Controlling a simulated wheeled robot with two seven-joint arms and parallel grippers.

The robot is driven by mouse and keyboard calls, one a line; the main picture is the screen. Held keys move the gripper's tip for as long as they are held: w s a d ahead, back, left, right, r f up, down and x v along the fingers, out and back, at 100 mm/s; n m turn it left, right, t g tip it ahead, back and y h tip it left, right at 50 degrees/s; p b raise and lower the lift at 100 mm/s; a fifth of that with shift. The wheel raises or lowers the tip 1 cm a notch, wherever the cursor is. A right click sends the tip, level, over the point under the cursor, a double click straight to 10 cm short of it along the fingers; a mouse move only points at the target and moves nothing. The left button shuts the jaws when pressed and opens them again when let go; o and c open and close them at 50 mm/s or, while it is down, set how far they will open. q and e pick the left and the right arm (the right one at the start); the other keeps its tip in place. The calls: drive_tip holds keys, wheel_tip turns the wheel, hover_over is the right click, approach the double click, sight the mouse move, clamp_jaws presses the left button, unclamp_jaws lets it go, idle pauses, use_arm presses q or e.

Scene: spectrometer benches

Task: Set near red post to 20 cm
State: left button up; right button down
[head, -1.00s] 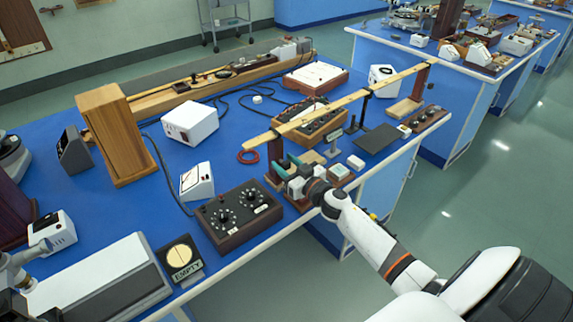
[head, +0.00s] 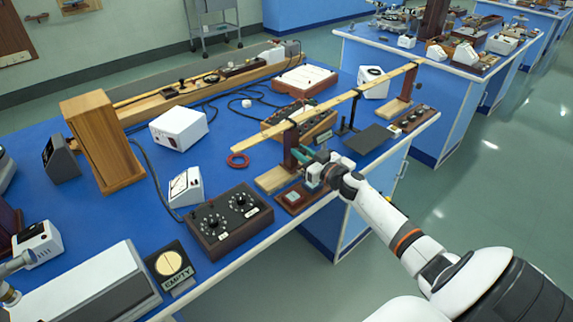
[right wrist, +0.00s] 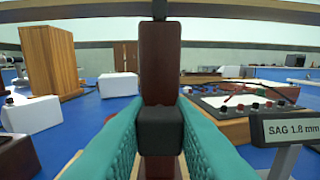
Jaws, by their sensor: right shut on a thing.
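The near red post (head: 291,146) stands upright under the near part of a long wooden beam (head: 340,101). My right gripper (head: 306,158) is shut around this post from the front. In the right wrist view its green fingers (right wrist: 160,143) lie on both sides of the post (right wrist: 160,68), at a black block on it. A sag display (right wrist: 292,130) there reads "SAG 1.8 mm". The far red post (head: 409,84) supports the beam's other end. No centimetre reading is legible.
A dark control box with knobs (head: 229,223) stands left of the post. A red ring (head: 238,160) lies near the beam's near end. A dark flat plate (head: 371,139) lies right of my gripper. The bench's front edge runs below my right arm.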

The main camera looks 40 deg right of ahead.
drive_tip(key=shift+d+f, duration=0.1)
drive_tip(key=shift+d, duration=0.2)
drive_tip(key=shift+a, duration=0.2)
drive_tip(key=c, duration=1.2)
unclamp_jaws()
drive_tip(key=shift+c, duration=0.2)
drive_tip(key=s, duration=1.2)
drive_tip(key=shift+d, duration=0.45)
drive_tip(key=shift+w, duration=0.1)
